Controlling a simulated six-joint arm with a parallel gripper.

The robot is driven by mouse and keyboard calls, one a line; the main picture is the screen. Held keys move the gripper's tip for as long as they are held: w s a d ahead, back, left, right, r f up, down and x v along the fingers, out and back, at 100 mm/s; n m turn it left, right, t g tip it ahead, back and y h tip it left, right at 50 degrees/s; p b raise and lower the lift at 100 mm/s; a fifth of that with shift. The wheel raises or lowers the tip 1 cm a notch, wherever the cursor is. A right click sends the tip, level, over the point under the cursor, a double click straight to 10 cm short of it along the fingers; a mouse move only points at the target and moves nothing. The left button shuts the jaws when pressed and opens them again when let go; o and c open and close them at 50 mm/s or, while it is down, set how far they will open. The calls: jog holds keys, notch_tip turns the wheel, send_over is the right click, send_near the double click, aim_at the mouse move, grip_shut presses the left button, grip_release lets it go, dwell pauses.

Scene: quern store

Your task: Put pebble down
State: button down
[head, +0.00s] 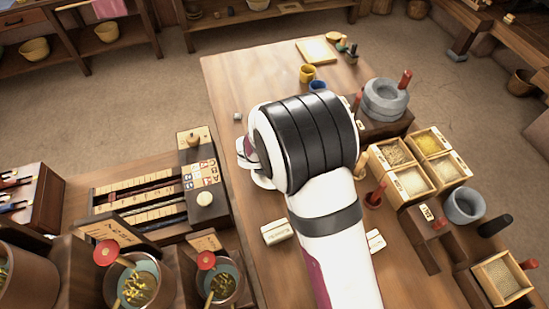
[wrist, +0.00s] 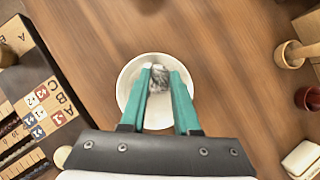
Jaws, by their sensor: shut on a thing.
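A small grey pebble (wrist: 160,80) shows in the wrist view between the tips of my gripper (wrist: 159,75). The two teal fingers are shut on it. Below it is a round white dish (wrist: 127,72) on the wooden table, with the pebble within the dish's outline as seen from above. I cannot tell whether the pebble touches the dish. In the head view my own arm covers the pebble, and the fingers cannot be made out.
A lettered board (wrist: 42,112) lies left of the dish. A wooden cup (wrist: 289,54) and a dark red cup (wrist: 307,97) stand to the right. In the head view, grain boxes (head: 411,184) and a stone quern (head: 384,101) stand right of my arm.

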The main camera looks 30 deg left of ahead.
jog(key=shift+f, duration=0.3)
jog(key=c, duration=0.6)
grip_release()
jog(key=shift+c, duration=0.2)
jog(key=shift+r, duration=0.1)
